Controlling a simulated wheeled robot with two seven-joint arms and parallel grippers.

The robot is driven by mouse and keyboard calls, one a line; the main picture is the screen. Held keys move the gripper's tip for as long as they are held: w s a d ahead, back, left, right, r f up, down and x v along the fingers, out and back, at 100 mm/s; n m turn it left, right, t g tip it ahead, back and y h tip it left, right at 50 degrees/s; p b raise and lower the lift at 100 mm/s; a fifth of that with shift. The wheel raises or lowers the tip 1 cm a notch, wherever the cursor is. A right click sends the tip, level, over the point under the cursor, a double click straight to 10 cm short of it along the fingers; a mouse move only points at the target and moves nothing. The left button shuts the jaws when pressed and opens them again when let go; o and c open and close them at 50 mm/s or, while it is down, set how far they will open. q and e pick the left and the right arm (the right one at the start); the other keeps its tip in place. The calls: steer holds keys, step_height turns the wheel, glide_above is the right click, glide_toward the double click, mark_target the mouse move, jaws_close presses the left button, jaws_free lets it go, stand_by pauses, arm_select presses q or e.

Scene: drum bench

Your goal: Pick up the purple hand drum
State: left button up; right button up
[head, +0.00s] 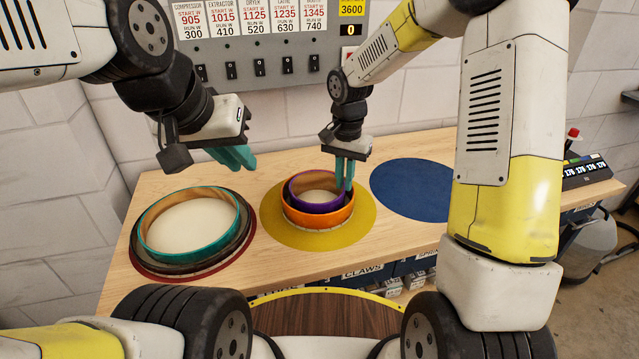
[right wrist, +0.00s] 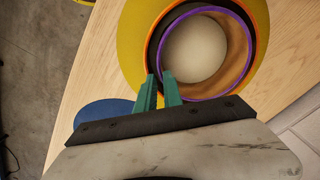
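The purple hand drum (head: 319,204) sits nested inside the larger orange drum (head: 318,219) on the round yellow mat (head: 357,227). In the right wrist view the purple drum's rim (right wrist: 205,97) shows with its pale head inside. My right gripper (head: 345,180) points down at the drum's right side. In the right wrist view its green fingers (right wrist: 160,80) stand close together on either side of the purple rim, shut on it. My left gripper (head: 247,160) hangs in the air above the left drum; its fingers are seen side-on, and their gap is unclear.
A teal-rimmed drum (head: 147,236) sits in a darker drum on a red mat at the bench's left. The blue mat (head: 412,188) at right is bare. A switch panel (head: 270,50) rises behind the bench (head: 300,263). A small display device (head: 588,170) stands at the far right.

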mark_target(342, 194)
steer(key=f, duration=0.5)
steer(key=shift+s+a+f, duration=0.1)
steer(key=shift+s+a, duration=0.1)
steer(key=shift+c, duration=0.4)
jaws_close()
stand_by(0.9)
